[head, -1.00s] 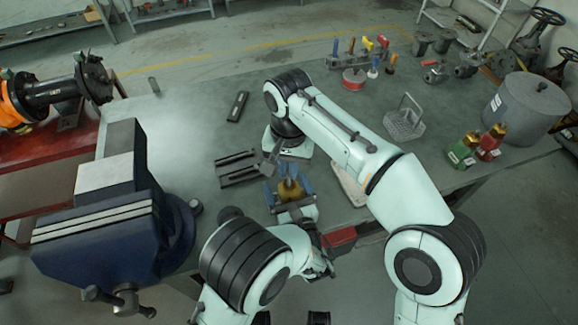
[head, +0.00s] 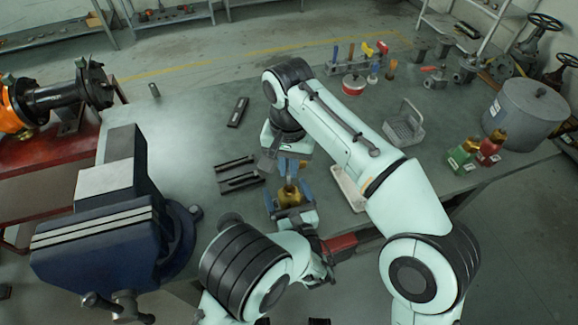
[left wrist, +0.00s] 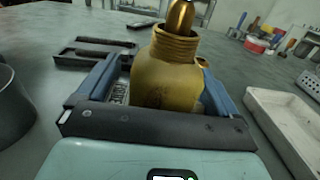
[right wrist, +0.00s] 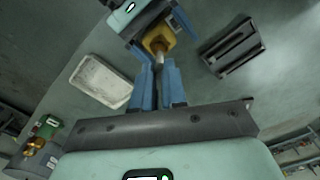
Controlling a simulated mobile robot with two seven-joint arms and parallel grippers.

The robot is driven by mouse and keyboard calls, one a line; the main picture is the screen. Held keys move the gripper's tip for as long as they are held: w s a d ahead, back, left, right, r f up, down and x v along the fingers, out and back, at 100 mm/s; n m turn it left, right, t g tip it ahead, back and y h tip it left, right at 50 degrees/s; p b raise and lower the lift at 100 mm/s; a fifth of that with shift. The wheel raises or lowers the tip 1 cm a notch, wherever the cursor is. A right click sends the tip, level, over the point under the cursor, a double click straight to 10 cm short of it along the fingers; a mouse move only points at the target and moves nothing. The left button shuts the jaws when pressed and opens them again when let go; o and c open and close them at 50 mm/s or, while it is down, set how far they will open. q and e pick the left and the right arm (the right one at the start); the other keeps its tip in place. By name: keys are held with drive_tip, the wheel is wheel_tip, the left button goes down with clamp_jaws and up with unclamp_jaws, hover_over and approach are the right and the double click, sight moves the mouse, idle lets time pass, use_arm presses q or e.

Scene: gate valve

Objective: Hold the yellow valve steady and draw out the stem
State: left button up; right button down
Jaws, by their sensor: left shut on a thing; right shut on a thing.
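The yellow valve (left wrist: 168,75) stands upright between the blue fingers of my left gripper (left wrist: 160,95), which is shut on its body. In the head view, the valve (head: 290,195) is near the bench's front edge. A brass-coloured stem (left wrist: 181,17) rises at the valve's threaded mouth in the left wrist view; its top is cut off. In the right wrist view, my right gripper (right wrist: 157,82) is shut on the stem, whose pale part (right wrist: 158,61) shows between the fingertips and the valve. In the head view, my right gripper (head: 289,166) is above the valve.
A black slotted fixture (head: 240,181) lies left of the valve, and a shallow pale tray (head: 349,190) lies right. A big blue vise (head: 110,235) stands at the left.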

drive_tip(key=shift+r, duration=1.25)
use_arm(q)
drive_tip(key=o, duration=1)
drive_tip(key=shift+c, duration=0.2)
drive_tip(key=v, duration=1.2)
drive_tip(key=shift+s, duration=0.1)
